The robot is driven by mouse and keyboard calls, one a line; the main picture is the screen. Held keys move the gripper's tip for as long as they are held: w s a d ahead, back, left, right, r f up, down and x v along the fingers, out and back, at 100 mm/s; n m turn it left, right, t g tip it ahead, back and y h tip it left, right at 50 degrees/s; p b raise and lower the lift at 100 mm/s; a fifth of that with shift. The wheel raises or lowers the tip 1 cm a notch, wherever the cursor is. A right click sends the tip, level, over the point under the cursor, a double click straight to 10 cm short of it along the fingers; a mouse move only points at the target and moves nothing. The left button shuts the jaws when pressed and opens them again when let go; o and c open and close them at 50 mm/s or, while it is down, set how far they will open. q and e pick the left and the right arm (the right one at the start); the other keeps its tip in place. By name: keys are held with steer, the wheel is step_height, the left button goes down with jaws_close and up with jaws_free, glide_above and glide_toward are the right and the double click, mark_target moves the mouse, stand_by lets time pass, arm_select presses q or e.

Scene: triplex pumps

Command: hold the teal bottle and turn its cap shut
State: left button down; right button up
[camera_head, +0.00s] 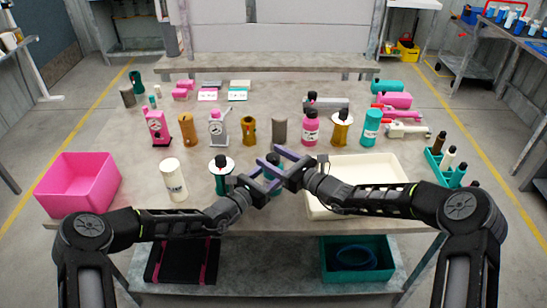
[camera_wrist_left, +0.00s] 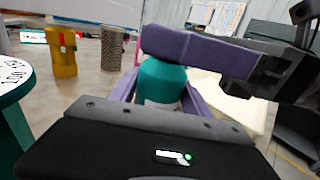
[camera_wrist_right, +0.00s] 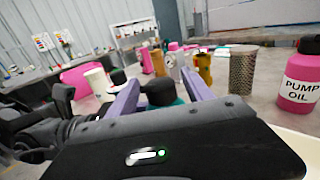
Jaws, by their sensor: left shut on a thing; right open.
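The teal bottle (camera_head: 273,187) stands near the table's front middle, mostly hidden by my grippers. Its rounded teal shoulder (camera_wrist_left: 161,82) shows in the left wrist view. My left gripper (camera_head: 268,178) is shut on the bottle's body, a finger on each side. My right gripper (camera_head: 277,160) is open above it, its purple fingers on either side of the black cap (camera_wrist_right: 160,92), which shows in the right wrist view. A finger of the right gripper hides the cap in the left wrist view. I cannot tell whether the fingers touch the cap.
A cream tray (camera_head: 395,163) lies right of the bottle, under my right arm. A pink bin (camera_head: 80,182) is at far left. Several pumps and bottles stand behind.

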steer(key=v, duration=1.2)
arm_select(q)
steer(key=shift+c, duration=2.1)
jaws_free()
steer(key=v, duration=1.2)
